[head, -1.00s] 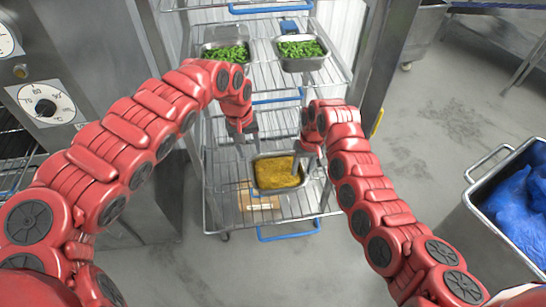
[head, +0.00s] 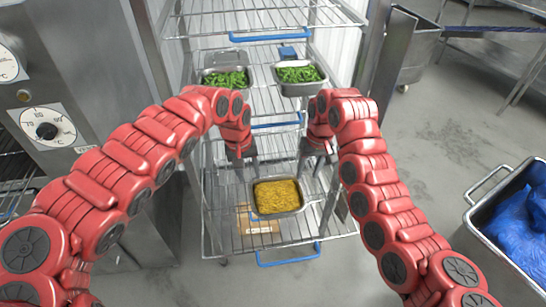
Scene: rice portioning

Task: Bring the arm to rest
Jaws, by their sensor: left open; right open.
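My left gripper (head: 241,162) hangs open over the lower shelf of the wire rack, above and left of a metal pan of yellow rice (head: 277,197). My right gripper (head: 317,160) is open and empty, above and right of the same pan. Both grippers look apart from the pan. The pan sits flat on the lower wire shelf (head: 225,228). Both red arms reach forward, bent down at the wrists.
Two metal pans of green vegetables, left (head: 227,79) and right (head: 299,75), stand on a higher shelf. A cardboard piece (head: 257,219) lies by the rice pan. A steel oven (head: 75,75) stands left. A bin with blue bags (head: 515,215) stands right.

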